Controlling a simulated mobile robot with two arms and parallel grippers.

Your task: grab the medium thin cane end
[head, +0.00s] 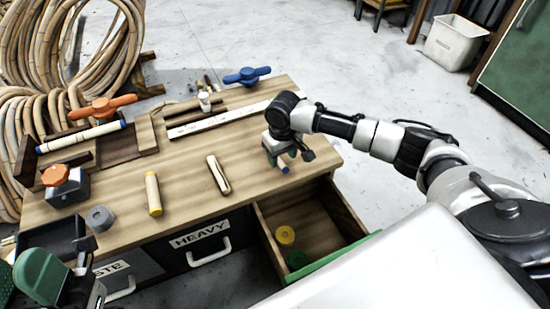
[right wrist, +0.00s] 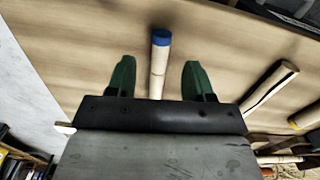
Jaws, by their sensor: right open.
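A thin pale cane with a blue end (right wrist: 161,58) lies on the wooden bench between the two green fingers of my right gripper (right wrist: 157,80) in the right wrist view. The fingers are open, with a gap on each side of the cane.
A cane with a dark stripe (head: 218,175) and a yellow-ended cane (head: 153,194) lie left of my right gripper. An open drawer (head: 345,212) holds yellow and green round pieces. Orange (head: 101,107) and blue (head: 246,76) handled tools stand at the back. Cane coils (head: 75,45) are behind.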

